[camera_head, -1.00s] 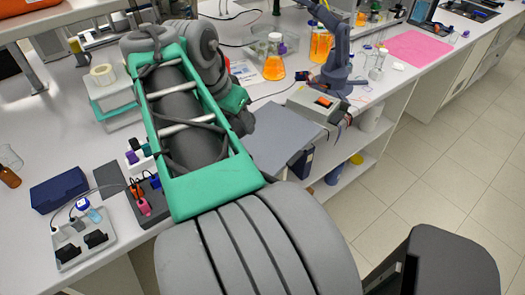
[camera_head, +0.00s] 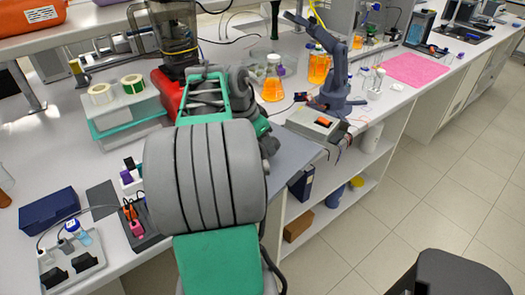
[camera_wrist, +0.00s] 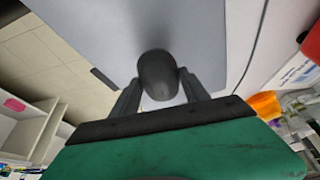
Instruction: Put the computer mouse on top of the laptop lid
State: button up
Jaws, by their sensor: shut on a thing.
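The computer mouse (camera_wrist: 158,72) is dark grey and rounded. In the wrist view it sits between the two fingers of my gripper (camera_wrist: 159,84), which is shut on it. The laptop lid (camera_wrist: 215,35) is a flat grey panel that fills much of the wrist view behind the mouse. A soft dark shadow lies on it near the top. I cannot tell whether the mouse touches the lid. In the head view the lid (camera_head: 290,157) shows only in part beside my arm, which hides the gripper and the mouse.
A grey device with an orange display (camera_head: 318,123) stands beyond the lid. A blue-grey small robot arm (camera_head: 338,75) and flasks of orange liquid (camera_head: 272,82) stand behind. The bench edge drops to open shelves (camera_head: 325,205). A navy box (camera_head: 50,208) lies at left.

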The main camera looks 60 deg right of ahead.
aim_at(263, 151)
jog(key=shift+d+f, duration=0.1)
jog(key=shift+f, duration=1.8)
jog(key=o, duration=1.4)
jog(key=shift+r, duration=0.1)
jog(key=shift+w+r, duration=0.15)
jog(key=shift+r, duration=0.35)
jog(key=p+v, duration=0.1)
jog(key=v, duration=1)
jog(key=shift+p, duration=0.3)
jog(key=shift+a, duration=0.25)
